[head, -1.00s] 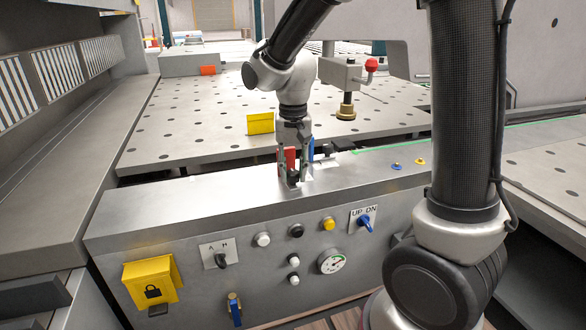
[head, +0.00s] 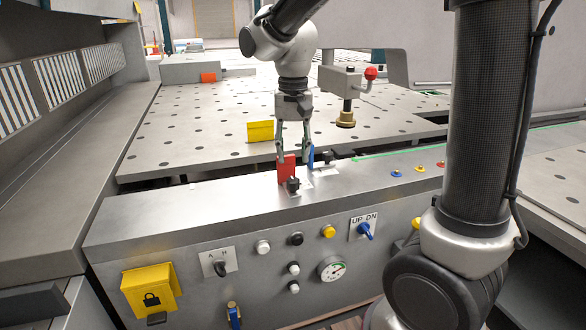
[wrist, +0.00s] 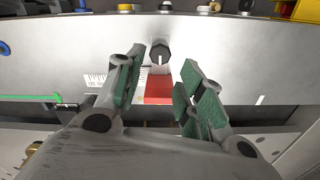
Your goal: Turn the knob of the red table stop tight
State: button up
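The red table stop (head: 286,168) stands upright on the top of the grey front beam (head: 180,205). Its black knob (head: 293,184) sits just in front of it on a light base plate. My gripper (head: 295,153) is above and behind the knob, open and empty. In the wrist view the knob (wrist: 160,53) and the red stop (wrist: 158,90) show in the gap between the spread fingers (wrist: 163,65), apart from both pads. In the head view the fingers partly cover the blue stop. Whether the knob is tight cannot be told.
A blue stop (head: 311,158) with its own black knob (head: 328,157) stands close by on the right. A clamp with a red ball handle (head: 371,73) hangs to the right. The beam top is clear on the left.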

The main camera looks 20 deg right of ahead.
jog(key=shift+r, duration=2.35)
jog(key=s+d+n+t, duration=0.3)
jog(key=s+d+t, duration=0.1)
jog(key=s+d, duration=1.1)
jog(key=s, duration=0.4)
jog(key=shift+s+f, duration=0.2)
jog(key=shift+s, duration=0.05)
jog(key=shift+o, duration=0.2)
